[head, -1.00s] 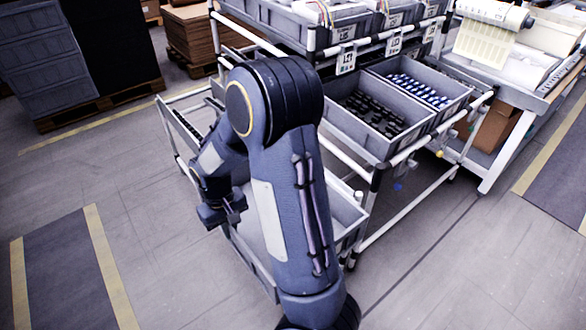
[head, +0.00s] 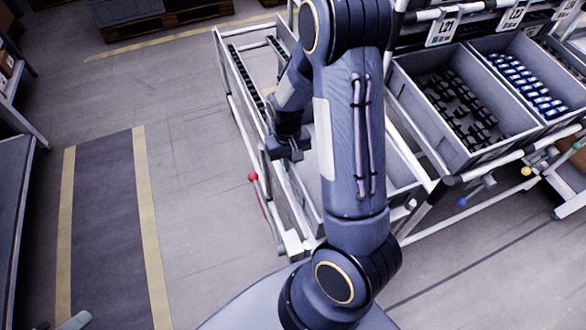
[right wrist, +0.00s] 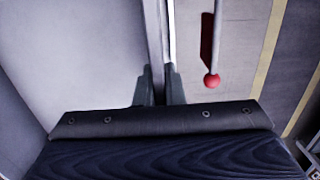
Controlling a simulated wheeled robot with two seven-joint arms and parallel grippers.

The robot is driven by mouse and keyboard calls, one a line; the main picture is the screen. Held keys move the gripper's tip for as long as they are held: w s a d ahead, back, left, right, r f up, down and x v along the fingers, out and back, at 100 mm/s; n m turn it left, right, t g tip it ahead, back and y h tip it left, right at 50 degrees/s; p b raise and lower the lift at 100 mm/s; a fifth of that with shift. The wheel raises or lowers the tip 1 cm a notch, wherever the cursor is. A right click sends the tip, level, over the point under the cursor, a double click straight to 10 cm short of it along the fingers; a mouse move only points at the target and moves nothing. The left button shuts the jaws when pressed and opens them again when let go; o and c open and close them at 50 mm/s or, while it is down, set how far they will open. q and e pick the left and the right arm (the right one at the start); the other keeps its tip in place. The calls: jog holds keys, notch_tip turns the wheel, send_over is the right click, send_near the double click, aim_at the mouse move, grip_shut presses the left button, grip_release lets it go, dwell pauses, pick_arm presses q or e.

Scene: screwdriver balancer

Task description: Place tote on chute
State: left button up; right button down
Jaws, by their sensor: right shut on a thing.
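My right gripper (head: 290,150) is shut on the near-left wall of a grey tote (right wrist: 90,60). In the right wrist view, the fingers (right wrist: 158,88) stand on either side of the thin wall, with the tote's bare floor to the left. In the head view my right arm covers much of the tote, and its grey inside (head: 400,172) shows to the right of the arm. The chute (head: 246,75), a white-framed lane with dark roller strips, lies at and beyond the gripper. Whether the tote rests on it is hidden. My left gripper is not in view.
Bins of black parts (head: 455,105) and blue-and-white parts (head: 530,85) stand on the rack at right. A red-knobbed lever (head: 253,177) sticks out from the chute's left side. Open floor (head: 195,180) lies to the left, with a dark yellow-edged strip.

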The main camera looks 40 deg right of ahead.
jog(key=shift+f, duration=1.95)
jog(key=shift+b, duration=0.3)
jog(key=c, duration=1.5)
grip_release()
jog(key=shift+f, duration=0.1)
